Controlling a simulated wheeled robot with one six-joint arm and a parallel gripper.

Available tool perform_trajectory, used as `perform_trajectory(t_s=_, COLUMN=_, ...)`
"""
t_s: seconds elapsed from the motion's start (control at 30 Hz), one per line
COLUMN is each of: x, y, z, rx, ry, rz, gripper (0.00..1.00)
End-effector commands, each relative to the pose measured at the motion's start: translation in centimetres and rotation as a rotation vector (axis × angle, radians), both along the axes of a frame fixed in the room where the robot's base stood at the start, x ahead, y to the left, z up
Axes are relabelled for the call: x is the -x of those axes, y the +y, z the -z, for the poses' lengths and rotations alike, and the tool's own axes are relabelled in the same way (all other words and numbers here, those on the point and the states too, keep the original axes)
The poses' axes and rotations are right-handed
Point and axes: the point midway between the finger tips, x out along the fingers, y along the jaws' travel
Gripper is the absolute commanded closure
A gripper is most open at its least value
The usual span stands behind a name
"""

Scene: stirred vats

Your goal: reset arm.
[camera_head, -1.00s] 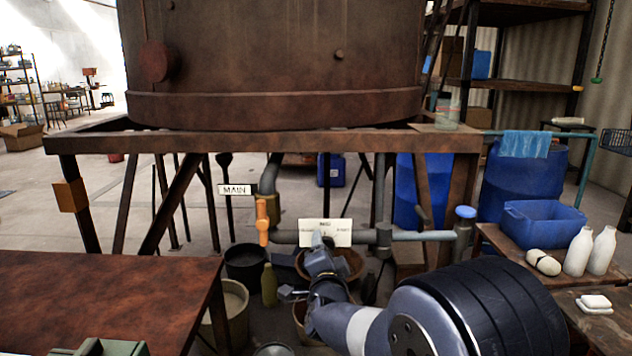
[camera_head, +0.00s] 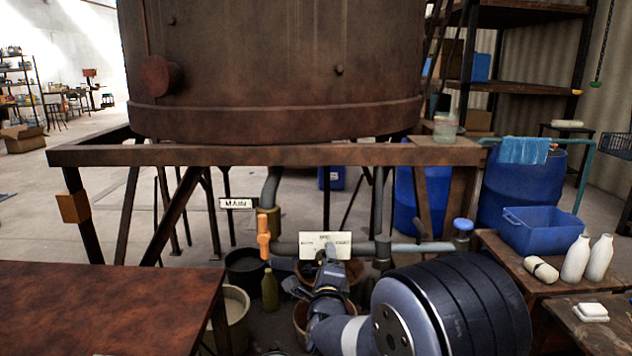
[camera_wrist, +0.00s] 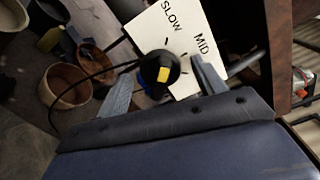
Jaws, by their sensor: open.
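A black dial knob with a yellow mark (camera_wrist: 163,73) sits on a white plate (camera_wrist: 197,28) lettered SLOW and MID in the wrist view. The same plate (camera_head: 311,239) hangs under the rusty vat in the head view, partly behind my arm. My gripper (camera_wrist: 166,66) is open, with one grey finger on each side of the knob in the picture. I cannot tell whether the fingers touch it. In the head view my gripper is in front of the plate's lower part, and its fingers are hard to make out.
The rusty vat (camera_head: 270,70) stands on a steel frame (camera_head: 300,155) above. An orange-handled valve (camera_head: 263,236) and grey pipe are close left of the plate. Buckets (camera_head: 235,305) and a bottle (camera_head: 269,290) stand below. A rusty table (camera_head: 100,300) is at left, a wooden table (camera_head: 500,252) at right.

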Motion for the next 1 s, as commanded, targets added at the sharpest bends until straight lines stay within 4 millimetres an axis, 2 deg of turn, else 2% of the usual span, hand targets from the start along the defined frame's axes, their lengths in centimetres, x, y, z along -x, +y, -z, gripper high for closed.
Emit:
perform_trajectory(t_s=0.7, x=0.02, y=0.01, z=-0.36, rx=-0.466, ry=0.004, rz=0.000, gripper=0.35)
perform_trajectory(t_s=1.0, x=0.66, y=0.05, z=0.04, rx=-0.527, ry=0.002, rz=-0.001, gripper=0.35)
